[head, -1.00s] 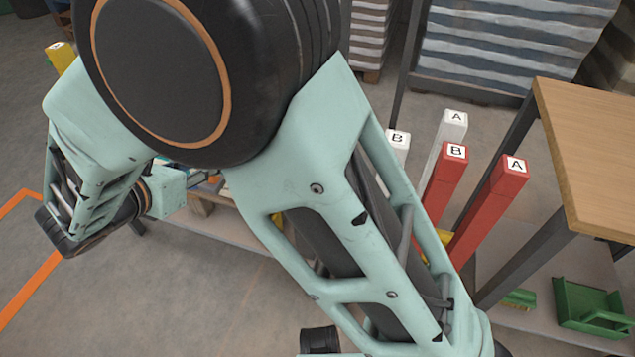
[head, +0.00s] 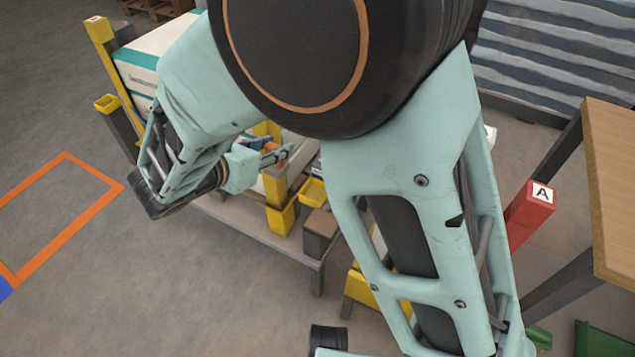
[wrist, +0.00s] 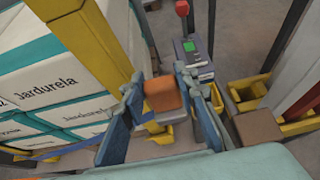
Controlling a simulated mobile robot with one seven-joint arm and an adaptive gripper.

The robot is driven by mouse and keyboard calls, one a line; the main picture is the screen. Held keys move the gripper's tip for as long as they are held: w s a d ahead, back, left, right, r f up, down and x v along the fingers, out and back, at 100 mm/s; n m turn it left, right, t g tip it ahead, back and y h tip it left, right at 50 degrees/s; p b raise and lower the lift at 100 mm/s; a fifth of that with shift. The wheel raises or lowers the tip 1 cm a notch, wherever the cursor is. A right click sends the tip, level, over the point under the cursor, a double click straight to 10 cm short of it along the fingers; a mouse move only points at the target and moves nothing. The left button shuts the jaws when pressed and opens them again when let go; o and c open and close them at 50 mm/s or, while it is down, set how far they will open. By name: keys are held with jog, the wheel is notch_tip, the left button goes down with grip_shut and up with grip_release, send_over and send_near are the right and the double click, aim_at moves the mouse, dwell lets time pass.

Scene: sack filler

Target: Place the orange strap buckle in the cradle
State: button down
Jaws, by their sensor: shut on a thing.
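The orange strap buckle (wrist: 162,94) shows as an orange block between the blue fingers of my gripper (wrist: 166,88) in the wrist view. My gripper is shut on it and holds it in the air. In the head view, my gripper (head: 275,151) is small, left of my big arm joint, with a bit of the orange buckle (head: 284,153) at its tip. I cannot make out which thing is the cradle. Yellow holders (head: 313,191) stand close by on the pallet-like base, partly behind my arm.
A stack of white and teal sacks (wrist: 62,85) stands left in the wrist view, beside a yellow post (wrist: 85,35). A grey device with a green screen (wrist: 190,55) stands ahead. A red post (head: 532,205) and wooden table (head: 612,170) are at right.

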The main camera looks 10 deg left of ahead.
jog(key=w+d+f+b, duration=0.1)
jog(key=d+f, duration=0.1)
jog(key=f, duration=0.1)
jog(key=w+d+f+b, duration=0.1)
jog(key=d+f+b, duration=0.1)
jog(key=d+f, duration=0.1)
jog(key=w+d+f+b, duration=0.1)
jog(key=d+f+b, duration=0.1)
jog(key=d+f, duration=0.1)
jog(key=shift+d+f, duration=0.15)
jog(key=shift+f, duration=0.7)
jog(key=shift+f, duration=0.15)
jog(key=c, duration=1.5)
grip_release()
